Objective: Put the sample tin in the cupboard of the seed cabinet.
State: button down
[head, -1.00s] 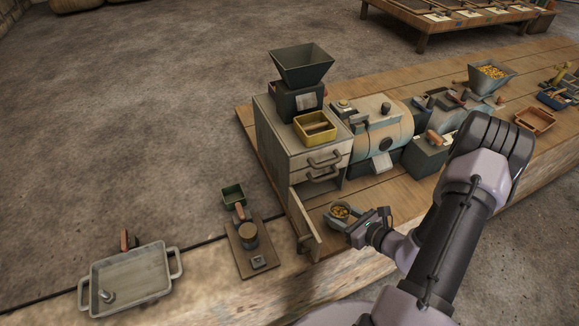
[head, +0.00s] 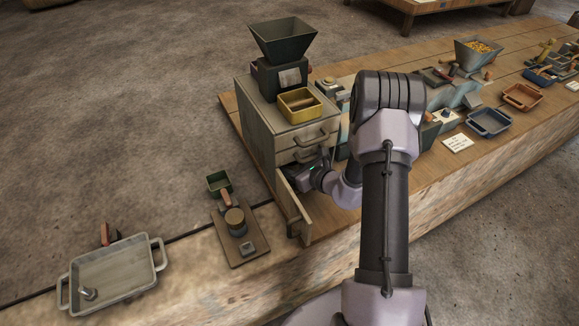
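The seed cabinet (head: 258,133) is a grey wooden box with two handled drawers above a low cupboard. The cupboard door (head: 296,210) stands open toward the front. My gripper (head: 304,178) is at the cupboard opening, behind the open door and below the drawers. Its fingertips are mostly hidden, so I cannot see whether they are open or shut. The sample tin, a small round tin with yellow contents in the earlier view, is out of sight now. I cannot tell whether it is in my fingers or standing in the cupboard.
A dark hopper (head: 283,42) and a yellow tray (head: 300,105) stand on the cabinet. A board with a round block (head: 236,219) lies left of the door, and a grey handled tray (head: 113,274) further left. My arm covers the bench right of the cabinet.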

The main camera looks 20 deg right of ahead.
jog(key=shift+f, duration=0.15)
jog(key=c, duration=0.7)
grip_release()
jog(key=p+v, duration=0.3)
jog(key=v, duration=0.9)
jog(key=shift+s+r, duration=0.1)
jog(key=shift+r, duration=0.1)
